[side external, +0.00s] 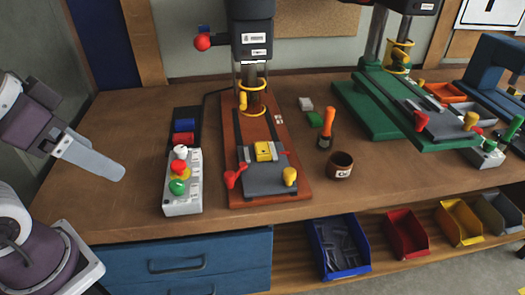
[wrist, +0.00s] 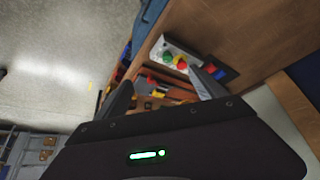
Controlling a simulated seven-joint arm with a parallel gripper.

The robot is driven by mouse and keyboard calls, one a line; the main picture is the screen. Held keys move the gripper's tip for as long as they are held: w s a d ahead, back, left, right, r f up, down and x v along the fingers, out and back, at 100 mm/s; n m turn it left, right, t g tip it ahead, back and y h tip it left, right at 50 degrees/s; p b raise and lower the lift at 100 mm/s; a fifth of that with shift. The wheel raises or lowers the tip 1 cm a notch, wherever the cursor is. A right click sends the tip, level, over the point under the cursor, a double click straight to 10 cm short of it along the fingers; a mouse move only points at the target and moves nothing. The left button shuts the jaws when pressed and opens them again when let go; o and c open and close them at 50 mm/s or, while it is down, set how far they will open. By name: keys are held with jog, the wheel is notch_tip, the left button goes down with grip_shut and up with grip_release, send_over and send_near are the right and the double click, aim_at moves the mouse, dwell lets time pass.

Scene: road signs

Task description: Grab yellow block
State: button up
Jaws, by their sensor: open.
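The yellow block (side external: 263,151) sits in the grey vise (side external: 266,173) on the brown base of the near drill press. In the wrist view I cannot pick it out with certainty. My gripper (side external: 116,172) is at the left in the side external view, above the bench's left part and well left of the block. In the wrist view, its two fingers stand apart with nothing between them, so my gripper (wrist: 160,91) is open and empty.
A control box (side external: 181,183) with coloured buttons stands between my gripper and the drill press (side external: 252,45). Red vise handles flank the block's left side. An orange-handled tool (side external: 327,127) and a brown cup (side external: 340,165) stand to the right.

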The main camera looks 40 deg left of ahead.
jog(key=w+d+f+n+g+h, duration=0.2)
jog(key=w+d+n+g+h, duration=0.4)
jog(key=w+d+n+h, duration=0.45)
jog(key=n+t+h, duration=0.2)
jog(key=n+t, duration=0.5)
jog(key=n, duration=0.4)
send_near(259, 148)
jog(key=s+d+r, duration=0.5)
jog(key=d+r, duration=0.2)
jog(key=d, duration=0.2)
jog(key=w+a+f+n+t+y, duration=0.1)
jog(key=a+f, duration=0.1)
jog(key=w+a+f+n+t+y, duration=0.1)
jog(key=a+f+n, duration=0.1)
jog(key=f, duration=0.1)
jog(key=w+a+f+n+t+y, duration=0.1)
jog(key=a+f+n, duration=0.1)
jog(key=f, duration=0.1)
jog(key=shift+w+a+n, duration=0.15)
jog(key=shift+n, duration=0.1)
jog(key=x, duration=0.6)
jog(key=shift+w+d+r, duration=0.25)
jog(key=shift+w, duration=0.2)
jog(key=shift+r, duration=0.1)
jog(key=c, duration=1.6)
